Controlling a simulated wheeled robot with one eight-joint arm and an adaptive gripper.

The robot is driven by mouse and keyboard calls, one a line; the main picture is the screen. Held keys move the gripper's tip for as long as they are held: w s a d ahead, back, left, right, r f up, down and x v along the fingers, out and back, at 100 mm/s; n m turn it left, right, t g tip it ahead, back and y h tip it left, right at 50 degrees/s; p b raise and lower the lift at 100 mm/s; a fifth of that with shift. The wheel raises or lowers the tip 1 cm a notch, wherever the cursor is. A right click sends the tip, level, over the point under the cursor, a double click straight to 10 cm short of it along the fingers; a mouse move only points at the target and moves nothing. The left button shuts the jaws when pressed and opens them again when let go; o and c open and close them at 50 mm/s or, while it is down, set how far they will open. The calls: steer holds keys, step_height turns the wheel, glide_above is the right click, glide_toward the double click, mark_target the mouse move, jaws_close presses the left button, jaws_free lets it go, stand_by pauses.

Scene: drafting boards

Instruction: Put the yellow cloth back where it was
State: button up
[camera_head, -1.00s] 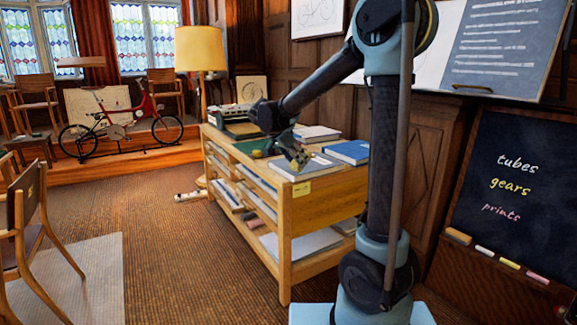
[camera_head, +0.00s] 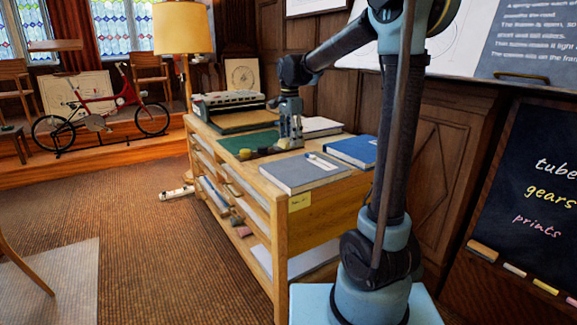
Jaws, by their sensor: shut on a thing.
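My gripper (camera_head: 291,143) points down, low over the top of the wooden cabinet (camera_head: 330,188), between the green mat and the grey book. It is shut on a small yellowish piece (camera_head: 282,143), which I take to be the yellow cloth. Most of the cloth is hidden or too small to make out. I cannot tell whether it touches the cabinet top. Small dark olive items (camera_head: 246,154) lie just left of the gripper on the cabinet top.
A grey book (camera_head: 300,175) with a white marker-like item on it lies in front of the gripper. A blue book (camera_head: 355,150) lies to the right, a green mat (camera_head: 240,141) to the left. A typewriter-like machine (camera_head: 228,102) stands behind.

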steer(key=shift+w+f, duration=0.2)
steer(key=shift+w, duration=0.05)
glide_above(289, 168)
step_height(289, 168, down, 5)
steer(key=shift+d+r, duration=0.1)
steer(key=shift+s+f, duration=0.1)
steer(key=shift+f, duration=2.35)
steer(key=shift+c, duration=0.4)
steer(key=o, duration=1)
